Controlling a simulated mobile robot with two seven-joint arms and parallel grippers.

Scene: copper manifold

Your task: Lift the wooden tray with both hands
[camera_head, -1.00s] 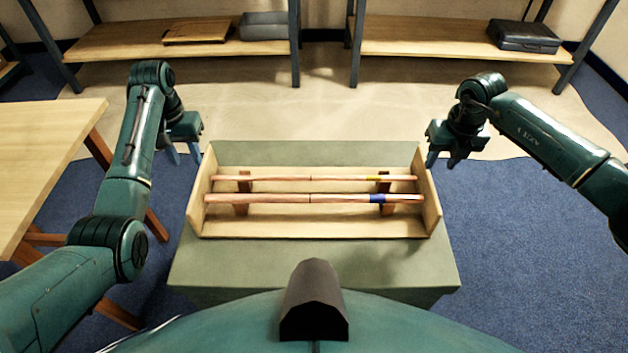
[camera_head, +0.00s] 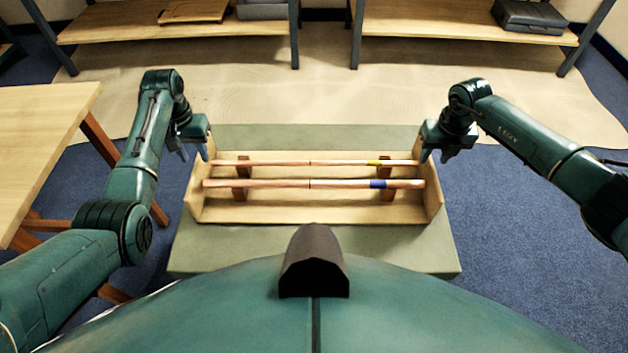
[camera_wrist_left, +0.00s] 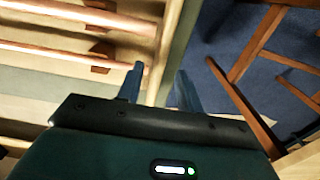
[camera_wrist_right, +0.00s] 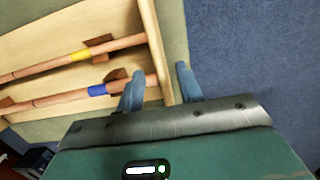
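The wooden tray (camera_head: 310,214) sits on a grey-green block (camera_head: 300,248), with raised end walls at left and right. Two copper pipes lie across dark wooden supports in it; the far one (camera_head: 280,163) has a yellow band and the near one (camera_head: 270,184) a blue band. My left gripper (camera_head: 194,154) is open at the tray's left end wall, which shows between or just beyond its fingers in the left wrist view (camera_wrist_left: 158,85). My right gripper (camera_head: 434,156) is open at the right end wall; in the right wrist view the fingers (camera_wrist_right: 158,88) sit either side of that wall. Contact cannot be told.
A wooden table (camera_head: 40,150) stands at the left, close to my left arm. Shelves (camera_head: 460,20) line the back, holding a dark case (camera_head: 530,16) and a board. Blue carpet (camera_head: 530,230) is clear on the right.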

